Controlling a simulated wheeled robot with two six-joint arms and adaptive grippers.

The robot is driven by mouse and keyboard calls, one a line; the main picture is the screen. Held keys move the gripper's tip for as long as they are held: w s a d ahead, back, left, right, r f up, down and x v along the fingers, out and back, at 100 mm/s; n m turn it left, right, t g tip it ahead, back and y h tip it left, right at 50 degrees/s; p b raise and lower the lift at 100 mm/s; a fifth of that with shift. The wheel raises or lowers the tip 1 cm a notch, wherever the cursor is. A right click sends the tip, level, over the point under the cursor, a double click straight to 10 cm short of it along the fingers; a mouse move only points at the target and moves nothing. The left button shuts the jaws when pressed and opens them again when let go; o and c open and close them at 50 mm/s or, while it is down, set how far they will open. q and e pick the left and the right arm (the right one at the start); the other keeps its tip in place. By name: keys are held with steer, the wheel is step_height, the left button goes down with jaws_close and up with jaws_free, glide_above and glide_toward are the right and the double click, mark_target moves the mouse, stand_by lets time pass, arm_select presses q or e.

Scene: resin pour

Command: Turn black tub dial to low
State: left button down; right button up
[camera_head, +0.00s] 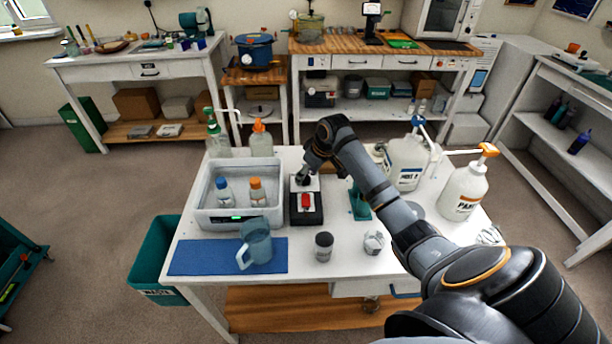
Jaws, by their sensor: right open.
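No clearly black tub with a dial shows. The grey tub (205,204) on the near table holds two small bottles and has a dark front panel with a green light (237,217); I cannot make out a dial on it. A dark blue pot (256,48) on the back stand has a round white dial (247,61), its setting too small to read. My right gripper (304,178) points down, open, above a small black device with a red part (306,203), right of the grey tub. Whether it touches the device cannot be told. My left gripper is out of view.
A blue mat (188,258) bears a blue-grey jug (256,242). A dark jar (324,246) and a crumpled-looking cup (373,242) stand in front. White pump jugs (408,162) stand at right. A teal bin (157,254) is left of the table.

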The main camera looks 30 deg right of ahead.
steer(key=shift+w+a+f, duration=0.1)
steer(key=shift+f, duration=0.55)
steer(key=shift+w+f, duration=0.15)
steer(key=c, duration=1.1)
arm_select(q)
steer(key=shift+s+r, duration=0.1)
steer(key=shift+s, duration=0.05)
arm_select(e)
steer(key=shift+c, duration=0.4)
